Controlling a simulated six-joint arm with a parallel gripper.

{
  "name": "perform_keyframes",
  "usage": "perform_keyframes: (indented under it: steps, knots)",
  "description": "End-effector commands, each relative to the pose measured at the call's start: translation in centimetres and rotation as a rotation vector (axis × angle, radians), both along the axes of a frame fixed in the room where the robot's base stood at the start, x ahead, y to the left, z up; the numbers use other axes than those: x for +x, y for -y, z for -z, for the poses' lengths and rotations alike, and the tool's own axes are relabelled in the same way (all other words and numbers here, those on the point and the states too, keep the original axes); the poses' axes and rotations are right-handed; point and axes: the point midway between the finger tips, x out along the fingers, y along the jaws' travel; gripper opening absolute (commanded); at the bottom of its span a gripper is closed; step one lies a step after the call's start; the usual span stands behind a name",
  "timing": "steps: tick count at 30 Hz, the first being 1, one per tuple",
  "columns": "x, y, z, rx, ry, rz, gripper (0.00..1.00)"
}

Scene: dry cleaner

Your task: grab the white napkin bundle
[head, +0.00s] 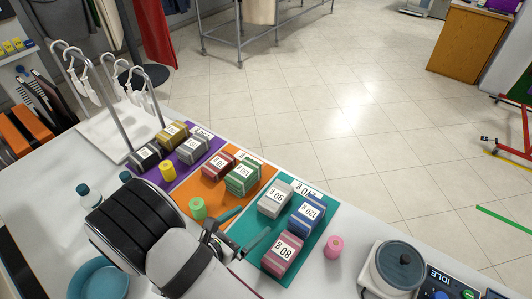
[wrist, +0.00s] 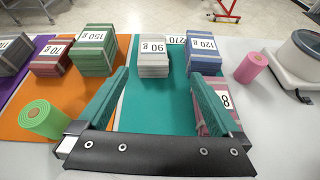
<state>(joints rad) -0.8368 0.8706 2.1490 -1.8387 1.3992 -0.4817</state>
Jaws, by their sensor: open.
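The white napkin bundle (head: 275,199), labelled 90 g, stands on the teal mat (head: 316,240) at its left part in the head view. In the wrist view the white bundle (wrist: 154,62) is beyond the fingertips and roughly centred between them. My gripper (head: 255,218) is open and empty, its two teal fingers pointing toward the bundle. In the wrist view the open gripper (wrist: 160,74) has clear teal mat between its fingers. A gap appears to lie between the fingertips and the bundle.
A blue bundle (head: 307,213) stands close right of the white one. A pink bundle (head: 282,254) sits near my right finger, which partly covers it in the wrist view. A green bundle (head: 243,176) stands to the left. Green (head: 198,208) and pink (head: 334,247) rolls stand nearby.

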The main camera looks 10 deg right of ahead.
Motion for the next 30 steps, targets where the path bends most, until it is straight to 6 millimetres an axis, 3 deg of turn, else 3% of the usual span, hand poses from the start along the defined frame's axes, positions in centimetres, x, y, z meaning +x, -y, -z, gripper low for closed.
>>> perform_keyframes:
  steps: [3, 12, 19, 25, 30]
  knots:
    - [0.8, -0.8, 1.5, -0.041, -0.029, -0.085, 1.0]
    - [5.8, 4.1, 4.4, -0.039, -0.029, -0.082, 1.0]
    - [7.5, 5.6, 5.2, -0.038, -0.027, -0.082, 1.0]
    - [9.9, 8.6, 6.3, -0.037, -0.027, -0.078, 1.0]
    - [10.8, 9.3, 6.8, -0.036, -0.026, -0.081, 1.0]
